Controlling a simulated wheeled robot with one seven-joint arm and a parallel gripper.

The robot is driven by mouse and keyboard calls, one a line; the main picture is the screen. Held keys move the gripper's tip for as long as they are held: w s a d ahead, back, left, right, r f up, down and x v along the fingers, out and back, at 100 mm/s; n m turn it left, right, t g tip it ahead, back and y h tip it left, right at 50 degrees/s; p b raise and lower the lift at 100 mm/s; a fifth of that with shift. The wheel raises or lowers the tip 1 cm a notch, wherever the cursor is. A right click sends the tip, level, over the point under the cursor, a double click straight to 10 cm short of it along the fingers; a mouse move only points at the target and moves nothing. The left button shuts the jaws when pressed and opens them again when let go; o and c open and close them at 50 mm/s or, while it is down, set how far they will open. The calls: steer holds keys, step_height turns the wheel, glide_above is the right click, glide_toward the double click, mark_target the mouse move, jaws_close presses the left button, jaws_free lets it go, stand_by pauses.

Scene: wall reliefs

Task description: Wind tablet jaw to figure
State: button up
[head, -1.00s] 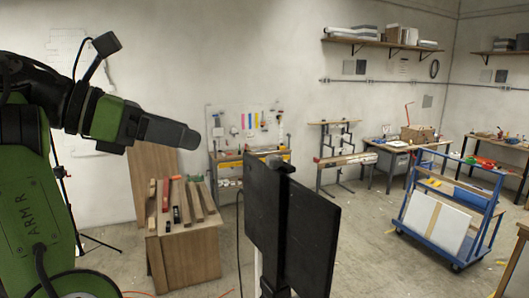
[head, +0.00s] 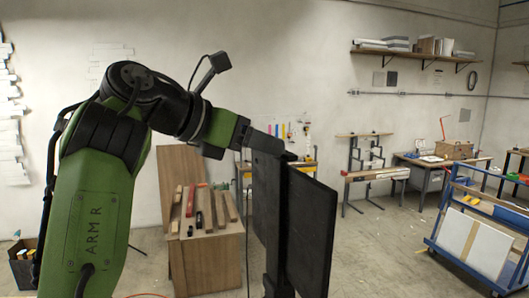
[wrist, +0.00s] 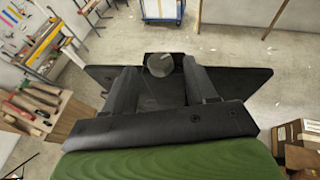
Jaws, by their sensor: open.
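A black flat tablet (head: 312,225) stands upright in front of me on a dark post (head: 281,200). Its panel also shows in the wrist view (wrist: 240,80), spreading out on both sides of the fingers. A round grey knob (wrist: 159,65) is near the fingertips, at the top of the dark post. My gripper (wrist: 160,72) is open, with one finger on each side of the knob; I cannot tell whether they touch it. In the head view my gripper (head: 272,145) reaches the post top from the left. No figure or scale is readable.
A wooden bench (head: 205,255) with clamps and wood strips stands left of the tablet. A blue trolley (head: 475,235) holding a white panel is at the right. Worktables and a shelf (head: 412,54) line the wall. The floor between tablet and trolley is clear.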

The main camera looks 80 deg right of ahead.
steer(key=shift+x, duration=0.8)
steer(key=shift+a+r, duration=0.1)
steer(key=c, duration=1)
